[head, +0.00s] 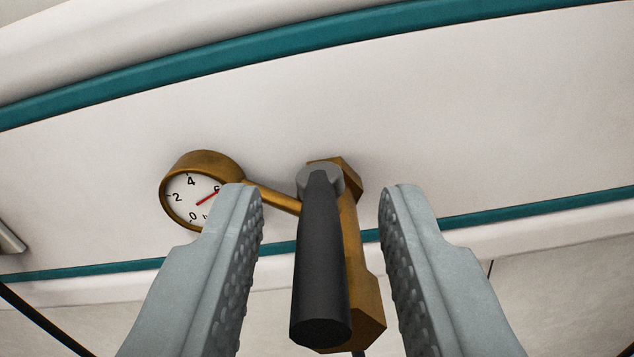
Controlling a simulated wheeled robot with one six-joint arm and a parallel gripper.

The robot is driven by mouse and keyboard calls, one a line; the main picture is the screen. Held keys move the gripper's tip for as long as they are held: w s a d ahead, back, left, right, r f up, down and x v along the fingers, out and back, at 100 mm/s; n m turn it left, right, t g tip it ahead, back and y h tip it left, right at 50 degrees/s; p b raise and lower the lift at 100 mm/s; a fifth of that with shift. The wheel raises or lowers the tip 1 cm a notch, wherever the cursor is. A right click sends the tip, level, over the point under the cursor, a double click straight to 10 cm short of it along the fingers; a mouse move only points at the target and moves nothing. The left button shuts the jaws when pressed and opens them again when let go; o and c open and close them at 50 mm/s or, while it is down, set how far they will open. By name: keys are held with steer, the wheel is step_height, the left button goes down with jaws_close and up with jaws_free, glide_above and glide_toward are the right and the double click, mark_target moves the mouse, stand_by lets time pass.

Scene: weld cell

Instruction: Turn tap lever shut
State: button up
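The black tap lever (322,265) points from its grey round hub toward the camera and down the picture. It lies along the brass valve body (368,290), which shows behind it and to its right. My gripper (322,190) is open, with one grey ridged finger on each side of the lever. Clear gaps show between the lever and both fingers, so neither appears to touch it. The gap on the left looks a little wider at the tips. Part of the valve body's lower end is hidden behind the lever.
A brass pressure gauge (187,197) joins the valve by a thin brass stem (272,197); its red needle points near 6. The left finger covers part of its dial. A white panel with teal bands (450,110) lies behind. A grey metal piece (10,240) shows at the left edge.

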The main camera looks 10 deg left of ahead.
steer(key=shift+w, duration=0.1)
jaws_close()
